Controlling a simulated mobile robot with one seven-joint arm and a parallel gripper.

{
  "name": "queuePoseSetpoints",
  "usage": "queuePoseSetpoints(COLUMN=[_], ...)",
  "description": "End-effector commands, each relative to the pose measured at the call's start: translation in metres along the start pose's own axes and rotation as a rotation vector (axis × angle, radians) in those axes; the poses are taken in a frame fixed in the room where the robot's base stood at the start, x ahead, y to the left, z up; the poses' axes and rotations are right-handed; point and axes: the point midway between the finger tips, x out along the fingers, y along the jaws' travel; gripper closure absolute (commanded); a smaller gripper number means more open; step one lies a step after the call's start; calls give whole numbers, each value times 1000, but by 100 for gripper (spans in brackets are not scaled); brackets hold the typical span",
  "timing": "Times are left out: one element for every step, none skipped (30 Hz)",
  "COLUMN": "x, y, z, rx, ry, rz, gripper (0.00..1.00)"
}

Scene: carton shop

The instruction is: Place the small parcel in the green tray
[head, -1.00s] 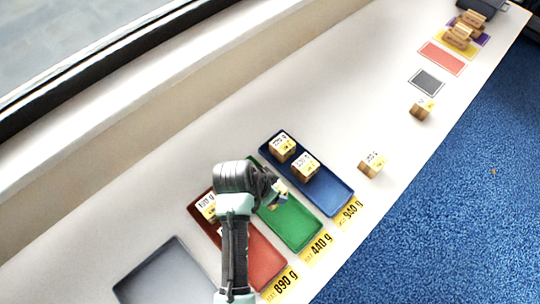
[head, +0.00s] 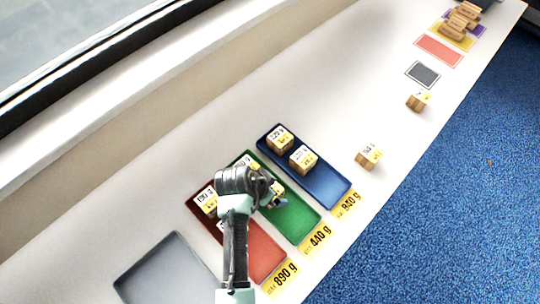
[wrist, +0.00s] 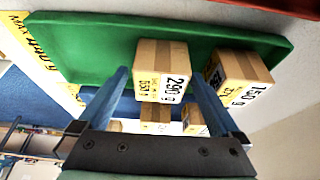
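The green tray (head: 295,216) lies between the red and blue trays; it also fills the top of the wrist view (wrist: 90,45). A small cardboard parcel labelled 290 g (wrist: 162,70) sits in it, between the fingertips of my gripper (wrist: 160,80). Narrow gaps show beside the parcel, so the fingers look open around it. In the head view this parcel (head: 278,187) is partly hidden by my gripper (head: 274,202). A second parcel labelled 150 g (wrist: 240,78) is also in the green tray, beyond the right finger; my wrist mostly hides it in the head view.
The blue tray (head: 325,188) holds two parcels (head: 279,139) (head: 302,158). The red tray (head: 262,255) holds a parcel (head: 207,200). A grey tray (head: 165,275) lies front left. Two loose parcels (head: 368,157) (head: 417,101) stand on the white table near its right edge. Coloured mats lie farther back.

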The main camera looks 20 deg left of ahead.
Motion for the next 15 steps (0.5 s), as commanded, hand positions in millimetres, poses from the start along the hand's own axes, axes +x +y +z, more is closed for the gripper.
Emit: queuePoseSetpoints(x=[0,0,0,-1,-2,-5,-6,-8,-13,-17,-22,-28,-34,-40,-48], y=[0,0,0,0,0,0,0,0,-1,-1,-1,-1,-1,-1,-1], z=[0,0,0,0,-1,-2,-2,-1,-2,-2,-2,-2,-1,-1,-2], rx=[0,0,0,0,0,0,0,0,0,0,0,0,0,0,0], ry=[0,0,0,0,0,1,1,1,1,2,2,2,1,2,3], rz=[0,0,0,0,0,-1,-1,-1,-2,-3,-2,-3,-3,-4,-4], gripper=[0,0,0,0,0,0,0,0,0,0,0,0,0,0,0])
